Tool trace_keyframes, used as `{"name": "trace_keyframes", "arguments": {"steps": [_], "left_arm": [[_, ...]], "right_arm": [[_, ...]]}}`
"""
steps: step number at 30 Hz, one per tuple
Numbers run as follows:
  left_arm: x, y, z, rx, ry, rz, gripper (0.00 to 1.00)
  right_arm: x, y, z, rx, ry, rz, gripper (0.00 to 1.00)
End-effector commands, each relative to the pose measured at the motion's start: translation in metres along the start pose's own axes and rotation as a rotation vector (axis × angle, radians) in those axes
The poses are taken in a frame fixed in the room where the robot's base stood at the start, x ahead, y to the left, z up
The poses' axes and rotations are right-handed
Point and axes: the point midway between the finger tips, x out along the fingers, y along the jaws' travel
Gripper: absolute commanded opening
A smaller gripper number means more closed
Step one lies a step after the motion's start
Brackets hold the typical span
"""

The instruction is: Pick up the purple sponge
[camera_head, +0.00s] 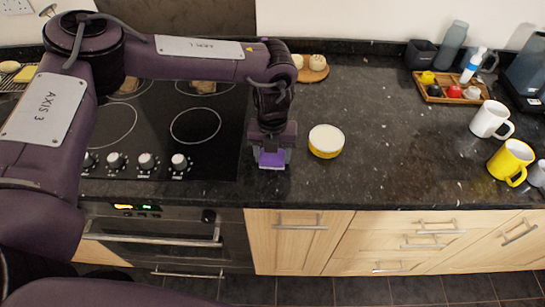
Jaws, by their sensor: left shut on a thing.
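The purple sponge (271,160) is at the front of the dark granite counter, just right of the hob. My left gripper (271,152) comes down over it from above and is shut on it. The gripper's body hides the sponge's upper and rear parts. I cannot tell whether the sponge still touches the counter. My right gripper is not in view.
A yellow mug (510,161) and a white mug (490,119) stand at the right. A wooden tray (450,89) is behind them. The counter's middle is clear.

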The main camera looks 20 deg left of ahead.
Motion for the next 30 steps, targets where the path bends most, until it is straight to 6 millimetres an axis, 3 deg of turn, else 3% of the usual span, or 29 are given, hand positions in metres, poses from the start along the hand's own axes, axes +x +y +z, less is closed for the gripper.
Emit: {"name": "trace_keyframes", "arguments": {"steps": [11, 17, 23, 30], "left_arm": [[-0.003, 0.000, 0.000, 0.000, -0.001, 0.000, 0.37], [-0.020, 0.000, 0.001, -0.001, -0.002, -0.002, 0.37], [-0.064, -0.001, 0.001, 0.000, -0.006, -0.005, 0.37], [-0.141, 0.000, 0.002, 0.001, -0.010, 0.000, 0.37]], "right_arm": [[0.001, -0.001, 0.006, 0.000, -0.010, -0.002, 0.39], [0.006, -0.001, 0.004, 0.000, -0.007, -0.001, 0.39], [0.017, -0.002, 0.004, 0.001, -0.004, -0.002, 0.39], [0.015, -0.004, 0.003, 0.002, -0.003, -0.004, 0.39]]}}
